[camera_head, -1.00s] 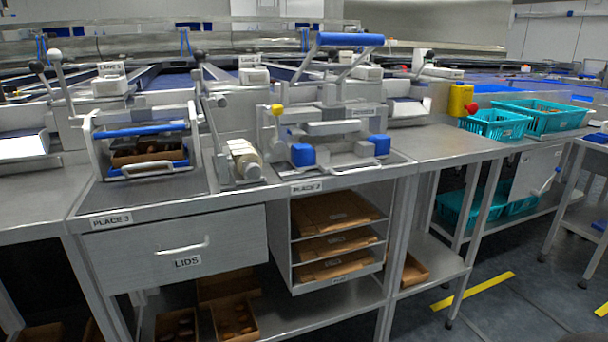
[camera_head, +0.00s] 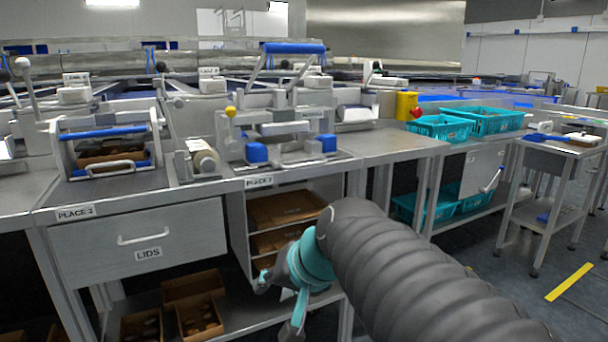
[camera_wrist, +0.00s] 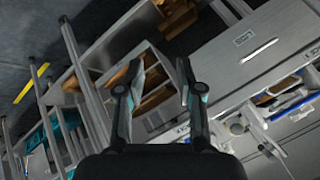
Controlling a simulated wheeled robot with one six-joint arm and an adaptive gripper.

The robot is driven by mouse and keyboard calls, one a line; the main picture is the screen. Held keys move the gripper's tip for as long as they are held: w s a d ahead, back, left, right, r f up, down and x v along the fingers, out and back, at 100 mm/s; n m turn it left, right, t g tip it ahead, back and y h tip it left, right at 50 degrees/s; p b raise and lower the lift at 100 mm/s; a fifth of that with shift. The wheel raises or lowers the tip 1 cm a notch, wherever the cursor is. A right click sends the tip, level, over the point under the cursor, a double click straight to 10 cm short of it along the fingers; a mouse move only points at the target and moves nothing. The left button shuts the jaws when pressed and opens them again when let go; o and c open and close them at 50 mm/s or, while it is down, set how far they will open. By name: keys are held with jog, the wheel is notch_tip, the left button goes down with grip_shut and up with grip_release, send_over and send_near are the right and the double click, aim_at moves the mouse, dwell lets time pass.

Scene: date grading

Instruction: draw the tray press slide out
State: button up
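Two press-like fixtures stand on the steel bench. The left one (camera_head: 108,150), at the PLACE 3 sign, has blue bars, a brown tray (camera_head: 112,153) inside and a low white front handle (camera_head: 103,170). The right one (camera_head: 285,128), at the PLACE 2 sign, has a raised lever with a blue grip (camera_head: 293,48) and blue blocks. I cannot tell for sure which carries the slide. My gripper (camera_head: 278,308) is low in front of the shelf unit, below the bench top and apart from both fixtures. In the wrist view my gripper (camera_wrist: 160,75) is open and empty.
The LIDS drawer (camera_head: 140,237) is closed under the bench. A shelf unit with brown cartons (camera_head: 285,210) is beside it. Teal baskets (camera_head: 441,127) and a yellow container (camera_head: 405,104) stand to the right. A wheeled side table (camera_head: 548,147) is further right, with open floor before it.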

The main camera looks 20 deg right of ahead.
jog(key=w+d+r+m+t+b, duration=0.35)
jog(key=w+d+r+m, duration=0.3)
jog(key=w+d, duration=0.4)
jog(key=m+t+h+b, duration=0.2)
jog(key=m+t, duration=0.3)
jog(key=m, duration=0.1)
send_near(315, 164)
jog(key=shift+n+g, duration=0.25)
jog(key=shift+g, duration=0.1)
jog(key=x, duration=0.7)
jog(key=p+x, duration=0.1)
jog(key=x, duration=0.2)
jog(key=shift+w+r, duration=0.25)
jog(key=shift+w, duration=0.05)
grip_shut()
